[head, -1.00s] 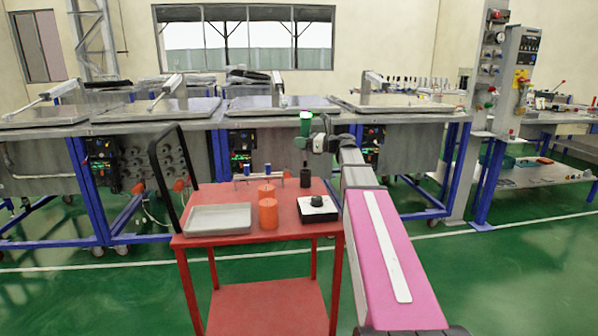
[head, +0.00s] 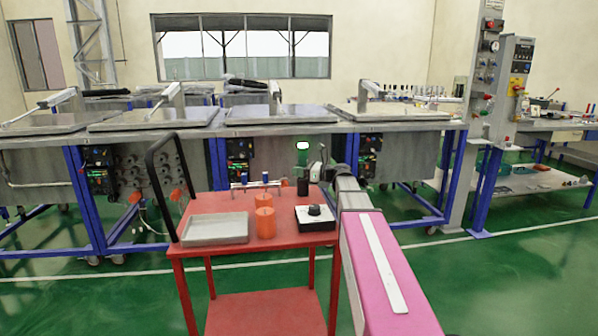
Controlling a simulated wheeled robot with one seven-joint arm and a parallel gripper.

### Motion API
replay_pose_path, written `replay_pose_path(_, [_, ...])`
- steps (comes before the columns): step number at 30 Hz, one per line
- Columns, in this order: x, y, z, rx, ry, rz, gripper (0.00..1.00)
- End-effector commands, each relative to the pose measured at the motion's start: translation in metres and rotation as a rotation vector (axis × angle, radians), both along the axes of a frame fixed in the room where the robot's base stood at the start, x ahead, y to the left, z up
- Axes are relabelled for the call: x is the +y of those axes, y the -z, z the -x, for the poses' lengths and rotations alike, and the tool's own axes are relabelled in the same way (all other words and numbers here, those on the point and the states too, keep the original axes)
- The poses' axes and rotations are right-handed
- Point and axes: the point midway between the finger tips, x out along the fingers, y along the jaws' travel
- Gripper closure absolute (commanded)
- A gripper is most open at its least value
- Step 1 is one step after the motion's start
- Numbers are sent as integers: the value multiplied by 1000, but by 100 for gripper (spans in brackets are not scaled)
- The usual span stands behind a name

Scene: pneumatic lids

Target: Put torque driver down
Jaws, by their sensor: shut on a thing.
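The torque driver shows as a small bright green and white piece (head: 303,145) in the head view. It is just above and left of my gripper (head: 312,171). My gripper is shut on the torque driver, small in the picture, over the back right part of the red cart (head: 205,203). The driver's lower part is hard to make out against the dark benches. A black cylinder (head: 303,187) stands on the cart just below it. I cannot tell whether the driver touches this cylinder.
On the cart are a grey tray (head: 215,229), orange cylinders (head: 265,222), a black and white box with a knob (head: 315,214) and a rack with blue-topped pieces (head: 250,183). Lidded blue-framed benches (head: 280,114) stand close behind. A black handle (head: 158,190) rises at the left.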

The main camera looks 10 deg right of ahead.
Motion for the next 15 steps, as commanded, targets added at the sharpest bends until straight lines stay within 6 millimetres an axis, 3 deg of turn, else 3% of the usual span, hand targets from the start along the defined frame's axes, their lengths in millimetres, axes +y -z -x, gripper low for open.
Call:
replay_pose_path(2, [0, 1, 0, -1, 0, -2, 100])
replay_pose_path(3, [0, 2, 0, 0, 0, 0, 56])
replay_pose_path(5, [0, 2, 0, 0, 0, 0, 37])
replay_pose_path(15, [0, 0, 0, 0, 0, 0, 34])
